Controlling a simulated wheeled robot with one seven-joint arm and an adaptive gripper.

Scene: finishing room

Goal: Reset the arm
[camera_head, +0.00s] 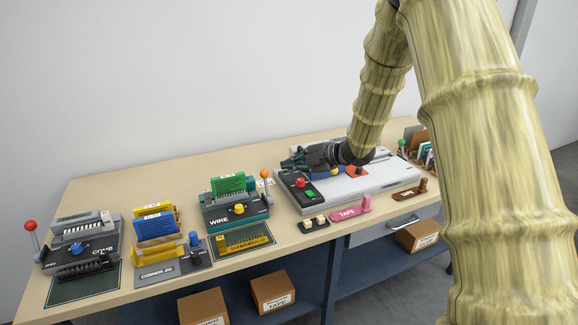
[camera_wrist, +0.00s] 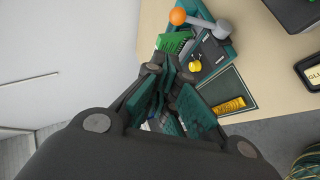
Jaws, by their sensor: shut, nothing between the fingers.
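My gripper (camera_head: 288,161) is at the end of my bamboo-textured arm, above the left part of a white and grey machine on the workbench (camera_head: 290,238). Its fingers point left in the head view. In the wrist view my gripper (camera_wrist: 172,75) shows dark teal finger pads, shut with nothing between them. Beyond the fingertips in that view lies the green wire binding machine (camera_wrist: 218,58), with its orange-knobbed lever. My gripper's height above the machine under it is hard to judge.
The wire machine (camera_head: 222,213), a corner machine (camera_head: 160,268) and a comb machine (camera_head: 98,246) stand along the bench to the left. Pink tape (camera_head: 346,213) lies at the front edge. Cardboard boxes (camera_head: 272,291) sit on the lower shelf.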

